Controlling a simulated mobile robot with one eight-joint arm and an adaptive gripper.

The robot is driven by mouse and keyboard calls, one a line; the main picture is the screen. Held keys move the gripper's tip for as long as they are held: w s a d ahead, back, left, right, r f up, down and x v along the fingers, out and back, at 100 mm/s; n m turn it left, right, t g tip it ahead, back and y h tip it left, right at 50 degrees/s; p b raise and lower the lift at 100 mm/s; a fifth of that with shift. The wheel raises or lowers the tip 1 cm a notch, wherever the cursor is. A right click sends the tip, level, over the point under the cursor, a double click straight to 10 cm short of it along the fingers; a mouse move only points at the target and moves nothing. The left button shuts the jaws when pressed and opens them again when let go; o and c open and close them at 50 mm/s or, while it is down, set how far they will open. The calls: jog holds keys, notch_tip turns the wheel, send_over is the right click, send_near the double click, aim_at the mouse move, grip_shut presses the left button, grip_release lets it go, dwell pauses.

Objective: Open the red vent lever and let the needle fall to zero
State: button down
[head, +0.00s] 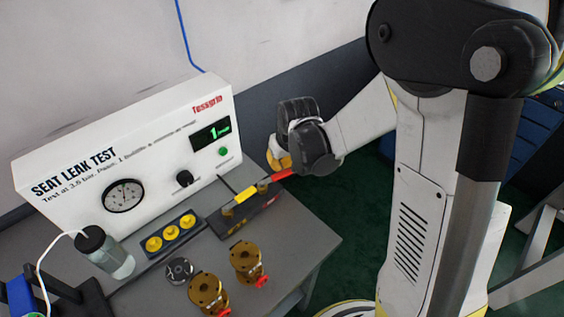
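A round white dial gauge (124,196) is on the lower left of the white SEAT LEAK TEST panel (70,215). Its needle is too small to read. A green display (211,134) on the panel appears to show 1.
Two brass valves (246,262) with small red handles stand at the bench front. A dark round part (179,270), a tray of yellow pieces (172,238) and a clear bottle (113,262) with a white tube are left. The grey bench (305,243) is clear at right.

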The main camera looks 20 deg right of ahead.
jog(key=s+m, duration=0.1)
jog(key=m, duration=0.1)
jog(key=s+d+m+h, duration=0.1)
jog(key=shift+s+m, duration=0.25)
jog(key=shift+m, duration=0.15)
jog(key=s+m, duration=0.1)
jog(key=s+m+h, duration=0.1)
jog(key=m, duration=0.1)
jog(key=shift+s+m+g, duration=0.25)
jog(key=shift+m+g, duration=0.05)
jog(key=s+m, duration=0.1)
jog(key=m, duration=0.1)
jog(key=s+a+m+h, duration=0.1)
jog(key=m, duration=0.1)
jog(key=shift+s+g+b, duration=0.35)
jog(key=shift+g+b, duration=0.05)
jog(key=shift+s+a, duration=0.6)
jog(key=shift+s, duration=0.3)
jog(key=d, duration=0.1)
jog(key=w+d, duration=0.1)
jog(key=shift+w+d, duration=0.25)
jog(key=shift+d, duration=0.15)
jog(key=shift+d+r, duration=0.3)
jog(key=shift+r, duration=0.45)
jog(key=a+p+v, duration=0.1)
jog(key=p+v, duration=0.3)
jog(key=v, duration=0.4)
jog(key=shift+w+r, duration=0.2)
